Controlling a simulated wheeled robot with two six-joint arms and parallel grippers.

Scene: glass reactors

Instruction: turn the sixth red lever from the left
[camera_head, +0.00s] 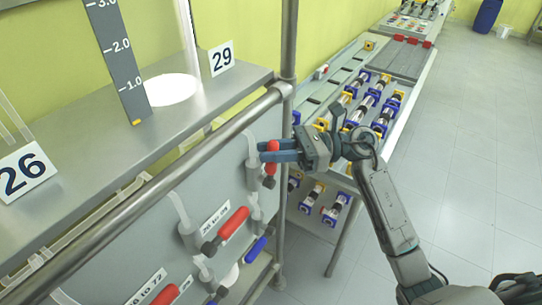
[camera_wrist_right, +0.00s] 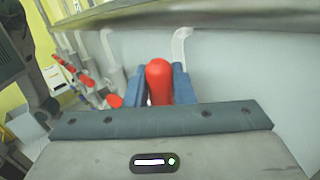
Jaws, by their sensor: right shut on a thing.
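A red lever (camera_head: 271,172) is at the far end of the grey panel. My right gripper (camera_head: 268,151) is at this lever, its blue fingers pointing left toward the panel. In the right wrist view the red lever (camera_wrist_right: 158,80) stands between the two blue fingers of my right gripper (camera_wrist_right: 158,88), which is shut on it. Nearer along the panel are another red lever (camera_head: 233,223) and a further red one (camera_head: 166,296), both slanted. The frames do not show the whole row, so I cannot count the lever's place. My left gripper is not in view.
A blue lever (camera_head: 256,249) sits low on the panel. A metal rail (camera_head: 180,168) runs above the levers, and an upright pole (camera_head: 288,100) stands just beyond the held one. A bench with several cylinders (camera_head: 366,103) is behind my right arm. The floor at right is open.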

